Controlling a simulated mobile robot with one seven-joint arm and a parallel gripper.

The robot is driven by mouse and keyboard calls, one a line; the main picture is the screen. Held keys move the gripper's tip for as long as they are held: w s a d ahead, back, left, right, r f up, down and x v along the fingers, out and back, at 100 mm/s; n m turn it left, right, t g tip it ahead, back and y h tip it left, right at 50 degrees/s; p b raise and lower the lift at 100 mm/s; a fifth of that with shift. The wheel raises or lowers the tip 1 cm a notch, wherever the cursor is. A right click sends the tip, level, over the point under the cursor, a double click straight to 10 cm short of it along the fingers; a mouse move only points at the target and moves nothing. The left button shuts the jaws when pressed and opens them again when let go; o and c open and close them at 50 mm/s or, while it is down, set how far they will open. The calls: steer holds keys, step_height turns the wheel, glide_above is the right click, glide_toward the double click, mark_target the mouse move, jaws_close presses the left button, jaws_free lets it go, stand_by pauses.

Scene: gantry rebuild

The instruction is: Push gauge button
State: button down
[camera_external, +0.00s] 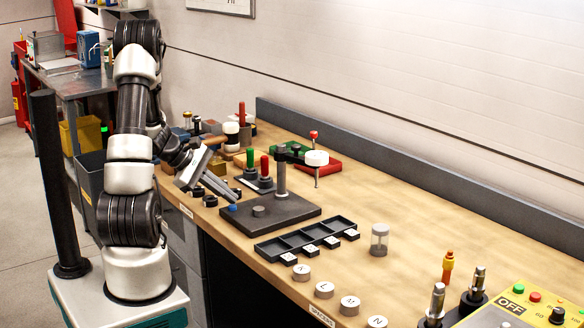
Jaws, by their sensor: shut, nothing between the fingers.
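The gauge (290,211) appears to be the dark flat base with an upright grey post on the workbench. A small blue button (232,208) sits at its left corner, and a low grey round piece stands near its middle. My gripper (237,198) is shut and empty, and it reaches in from the left with its fingertips just above the blue button. I cannot tell whether the tips touch the button.
Green and red-topped pegs (265,167) stand close behind the gripper. A black compartment tray (295,243) and several round lettered discs (301,273) lie in front. The bench (420,205) is clear at the back right.

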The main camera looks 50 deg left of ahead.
steer(key=shift+r, duration=0.2)
step_height(320, 180, up, 6)
steer(key=p, duration=0.3)
steer(key=shift+f+p, duration=0.1)
steer(key=shift+p, duration=0.25)
